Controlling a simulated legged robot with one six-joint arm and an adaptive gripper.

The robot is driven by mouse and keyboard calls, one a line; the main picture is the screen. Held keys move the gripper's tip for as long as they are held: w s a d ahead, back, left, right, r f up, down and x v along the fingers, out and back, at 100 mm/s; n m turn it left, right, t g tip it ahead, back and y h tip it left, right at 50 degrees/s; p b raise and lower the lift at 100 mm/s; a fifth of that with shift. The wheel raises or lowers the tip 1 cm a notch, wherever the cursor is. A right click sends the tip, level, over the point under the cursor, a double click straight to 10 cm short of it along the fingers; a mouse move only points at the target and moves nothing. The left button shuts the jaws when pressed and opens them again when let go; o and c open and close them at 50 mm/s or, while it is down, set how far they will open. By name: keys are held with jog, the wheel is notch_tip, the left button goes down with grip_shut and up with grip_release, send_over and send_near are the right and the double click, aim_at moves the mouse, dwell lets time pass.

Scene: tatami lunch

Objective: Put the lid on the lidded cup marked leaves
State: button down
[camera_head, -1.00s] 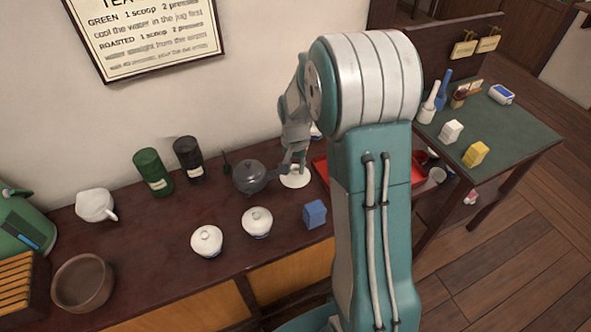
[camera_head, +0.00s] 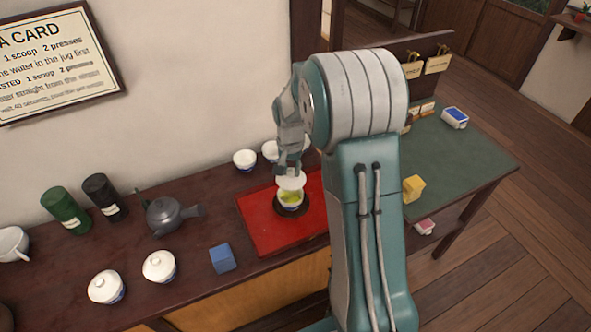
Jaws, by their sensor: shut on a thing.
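My gripper (camera_head: 290,168) is shut on a white lid (camera_head: 291,181). The lid is over the back part of an open cup (camera_head: 289,206) holding green tea. I cannot tell whether the lid touches the rim. The cup stands upright on a dark saucer (camera_head: 291,213) on the red tray (camera_head: 258,226). No leaf mark can be made out on the cup from here.
A grey teapot (camera_head: 165,215), a blue block (camera_head: 222,258), a green canister (camera_head: 65,210) and a black canister (camera_head: 103,197) stand left of the tray. White cups (camera_head: 245,160) stand behind it. My arm hides the tray's right part. The tray's front left is clear.

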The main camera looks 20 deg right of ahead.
aim_at(290, 182)
jog(key=shift+a+f, duration=0.25)
jog(key=shift+a, duration=0.15)
jog(key=shift+a+f, duration=0.25)
jog(key=shift+f, duration=0.45)
jog(key=d+f, duration=0.1)
jog(key=f, duration=0.1)
jog(key=shift+d+f, duration=0.35)
jog(key=shift+f, duration=0.25)
jog(key=shift+a+f, duration=0.1)
jog(key=shift+a, duration=0.5)
jog(key=shift+d, duration=0.4)
jog(key=shift+a, duration=0.15)
